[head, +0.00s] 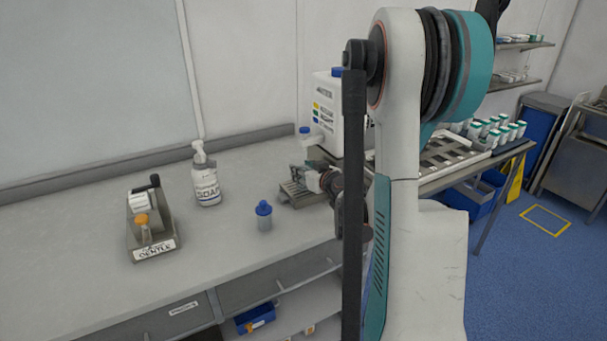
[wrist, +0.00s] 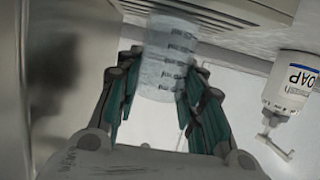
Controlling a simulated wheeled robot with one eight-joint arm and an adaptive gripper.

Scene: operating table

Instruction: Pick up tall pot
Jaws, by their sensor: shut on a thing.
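In the wrist view, my gripper (wrist: 162,72) is shut on a clear cylindrical pot (wrist: 168,50) with dark printed markings. Its teal-padded fingers press on both sides of the pot. The pot's far end is close to a grey slotted metal tray at the top of that view; I cannot tell whether they touch. In the head view, my gripper (head: 320,178) is above the metal tray (head: 297,196) on the counter, partly behind my arm. The held pot cannot be made out clearly there.
A small blue-lidded pot (head: 263,216) stands left of the tray. A soap bottle (head: 207,187) and a steel holder (head: 152,240) stand farther left. A white canister (head: 328,105) stands behind the gripper. The counter's left front is clear.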

